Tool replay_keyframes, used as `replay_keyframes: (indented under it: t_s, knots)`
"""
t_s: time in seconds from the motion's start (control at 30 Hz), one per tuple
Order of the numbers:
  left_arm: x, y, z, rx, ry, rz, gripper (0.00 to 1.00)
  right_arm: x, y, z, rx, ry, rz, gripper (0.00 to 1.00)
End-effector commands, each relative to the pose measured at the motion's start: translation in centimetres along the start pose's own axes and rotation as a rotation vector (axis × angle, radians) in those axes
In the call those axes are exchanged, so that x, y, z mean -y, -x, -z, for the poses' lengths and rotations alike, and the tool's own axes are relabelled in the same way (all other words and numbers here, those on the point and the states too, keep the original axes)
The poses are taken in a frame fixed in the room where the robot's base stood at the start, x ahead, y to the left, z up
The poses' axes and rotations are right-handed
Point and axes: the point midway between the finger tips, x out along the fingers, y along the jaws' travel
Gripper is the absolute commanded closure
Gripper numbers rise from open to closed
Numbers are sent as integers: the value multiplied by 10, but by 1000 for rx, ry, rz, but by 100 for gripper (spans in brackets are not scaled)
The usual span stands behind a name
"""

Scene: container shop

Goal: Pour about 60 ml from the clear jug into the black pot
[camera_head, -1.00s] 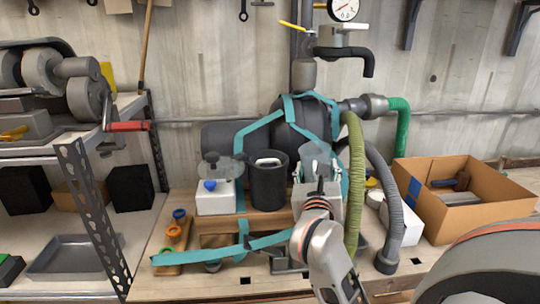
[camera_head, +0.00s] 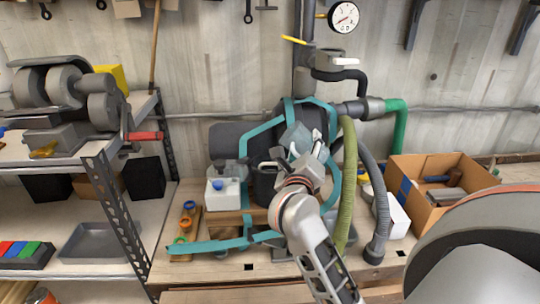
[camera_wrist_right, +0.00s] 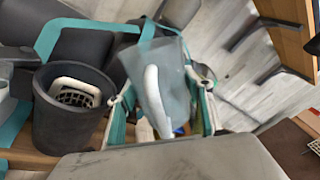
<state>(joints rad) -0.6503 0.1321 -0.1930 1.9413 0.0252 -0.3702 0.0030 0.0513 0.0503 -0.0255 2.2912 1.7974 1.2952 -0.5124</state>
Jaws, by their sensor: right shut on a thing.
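The clear jug (camera_head: 297,138) is bluish and see-through. It is up in the air, tilted, just above and right of the black pot (camera_head: 264,184). My right gripper (camera_head: 305,160) is shut on the jug and partly covers it. In the right wrist view the jug (camera_wrist_right: 172,72) shows a white handle and leans beside the black pot (camera_wrist_right: 48,132). The pot stands upright and open, with a white ring and a dark grid inside. No stream of liquid can be made out, and the jug's level is unclear. My left gripper is not in view.
Teal straps and a dark tank (camera_head: 232,143) are behind. An olive hose (camera_head: 346,190) and a grey hose (camera_head: 380,200) hang at the right. A cardboard box (camera_head: 437,207) stands farther right.

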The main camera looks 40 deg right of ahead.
Motion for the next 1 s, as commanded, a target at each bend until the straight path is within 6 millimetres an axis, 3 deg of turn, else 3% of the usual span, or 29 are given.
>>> replay_keyframes:
  t_s: [0.2, 1.0]
  knots:
    - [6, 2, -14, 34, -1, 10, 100, -3, 0, 4, 0, 143, 1, 75]
    - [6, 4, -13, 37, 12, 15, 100, -10, 0, 6, 1, 365, 1, 75]
